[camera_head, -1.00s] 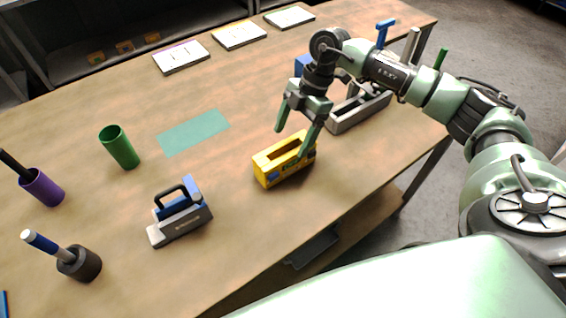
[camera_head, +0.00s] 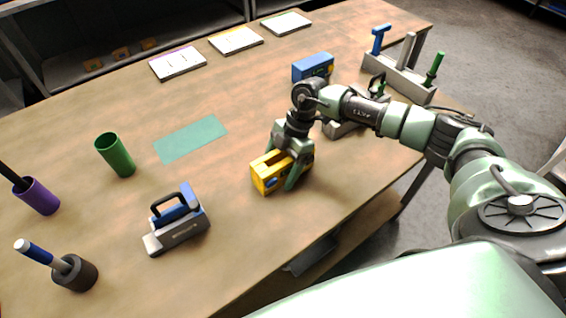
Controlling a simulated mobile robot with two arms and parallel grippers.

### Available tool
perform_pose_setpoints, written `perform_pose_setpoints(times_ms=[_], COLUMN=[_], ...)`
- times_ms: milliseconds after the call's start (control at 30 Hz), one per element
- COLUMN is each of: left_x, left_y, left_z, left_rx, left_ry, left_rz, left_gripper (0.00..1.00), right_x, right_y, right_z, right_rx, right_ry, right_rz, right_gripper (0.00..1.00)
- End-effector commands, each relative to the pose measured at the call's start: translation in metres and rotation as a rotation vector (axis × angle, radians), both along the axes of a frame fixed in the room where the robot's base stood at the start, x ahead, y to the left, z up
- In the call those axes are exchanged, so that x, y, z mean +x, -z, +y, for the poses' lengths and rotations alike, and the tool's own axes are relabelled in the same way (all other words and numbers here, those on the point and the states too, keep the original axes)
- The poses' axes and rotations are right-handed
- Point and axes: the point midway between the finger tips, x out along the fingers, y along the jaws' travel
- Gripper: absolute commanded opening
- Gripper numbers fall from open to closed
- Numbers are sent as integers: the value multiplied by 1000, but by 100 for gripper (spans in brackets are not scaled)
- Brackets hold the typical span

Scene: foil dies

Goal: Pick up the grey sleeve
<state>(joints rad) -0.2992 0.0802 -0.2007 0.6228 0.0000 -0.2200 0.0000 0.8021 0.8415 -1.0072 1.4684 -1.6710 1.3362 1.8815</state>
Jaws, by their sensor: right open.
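My right gripper (camera_head: 283,165) is open and down at the slotted yellow block (camera_head: 265,181), one finger in front of its right part. I cannot tell whether the finger touches it. The gripper hides part of the block's top. Two grey things could be the sleeve, and I cannot tell which: a short dark grey cylinder (camera_head: 77,274) at lower left, upright with a blue-and-white stick (camera_head: 36,252) in it, and a grey slotted block (camera_head: 340,130) behind my right wrist, partly hidden. The gripper is apart from the cylinder. My left gripper is not in view.
A grey-blue tool with a black handle (camera_head: 178,228), a green cup (camera_head: 115,155) and a purple cup (camera_head: 38,197) stand on the left. A blue box (camera_head: 312,66) and a rack (camera_head: 405,82) stand at back right. The flat teal patch (camera_head: 190,139) is bare.

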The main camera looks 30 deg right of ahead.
Motion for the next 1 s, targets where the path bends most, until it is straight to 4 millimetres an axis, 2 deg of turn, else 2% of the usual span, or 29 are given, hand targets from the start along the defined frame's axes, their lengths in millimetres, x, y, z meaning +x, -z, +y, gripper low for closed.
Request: perform_pose_setpoints(times_ms=[167, 467, 800, 1000], left_x=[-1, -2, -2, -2], left_y=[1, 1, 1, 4], left_z=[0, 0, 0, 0], left_rx=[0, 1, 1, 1], left_ry=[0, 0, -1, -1], left_rz=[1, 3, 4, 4], left_gripper=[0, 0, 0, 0], right_x=[0, 0, 1, 2], right_y=[1, 0, -3, -18], right_z=[0, 0, 0, 0], right_rx=[0, 0, 1, 2], right_ry=[0, 0, 1, -1], right_rz=[0, -1, -3, -6], right_gripper=[80, 0, 0, 0])
